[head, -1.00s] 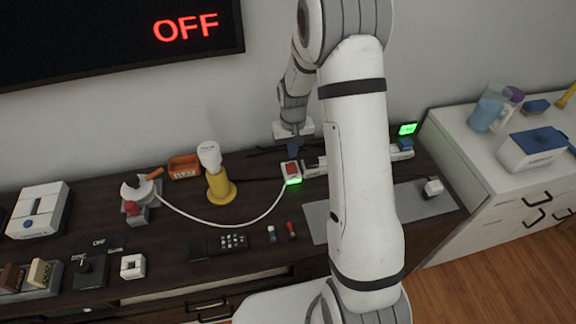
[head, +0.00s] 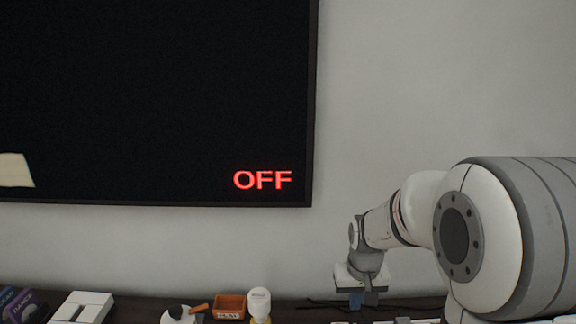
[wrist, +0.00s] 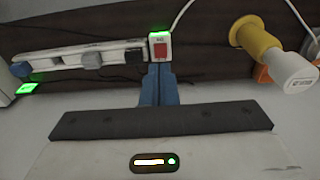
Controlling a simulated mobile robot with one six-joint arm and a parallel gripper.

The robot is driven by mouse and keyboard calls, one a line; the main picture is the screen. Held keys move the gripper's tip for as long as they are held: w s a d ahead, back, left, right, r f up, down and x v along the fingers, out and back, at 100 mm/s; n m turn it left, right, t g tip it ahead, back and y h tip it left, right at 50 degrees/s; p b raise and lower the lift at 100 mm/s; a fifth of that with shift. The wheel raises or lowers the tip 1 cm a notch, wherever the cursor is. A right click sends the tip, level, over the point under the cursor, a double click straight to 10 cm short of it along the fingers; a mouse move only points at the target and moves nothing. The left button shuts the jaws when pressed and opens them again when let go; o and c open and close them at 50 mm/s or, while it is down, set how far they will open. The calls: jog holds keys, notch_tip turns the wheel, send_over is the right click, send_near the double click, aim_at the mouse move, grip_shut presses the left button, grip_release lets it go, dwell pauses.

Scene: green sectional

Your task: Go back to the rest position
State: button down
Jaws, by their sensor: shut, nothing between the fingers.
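My gripper (head: 364,299) hangs at the end of my arm in the head view, low at the right of centre, in front of the grey wall. In the wrist view its blue fingers (wrist: 159,84) are together with nothing between them. Their tips point toward a white block with a red switch and a green light (wrist: 160,47). Whether they touch it I cannot tell. A white power strip (wrist: 95,60) with plugs runs to the left of that block.
A dark screen (head: 160,100) reading OFF hangs on the wall. A yellow stand with a white top (wrist: 257,40) is right of the switch block in the wrist view. An orange box (head: 230,305) and a white box (head: 82,306) stand along the dark cabinet top.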

jog(key=s+r+t, duration=0.1)
jog(key=s+r, duration=0.3)
jog(key=s, duration=0.4)
jog(key=s+r, duration=0.5)
jog(key=s, duration=0.4)
jog(key=shift+s+a+t, duration=0.15)
jog(key=shift+a+t, duration=0.1)
jog(key=shift+t, duration=0.15)
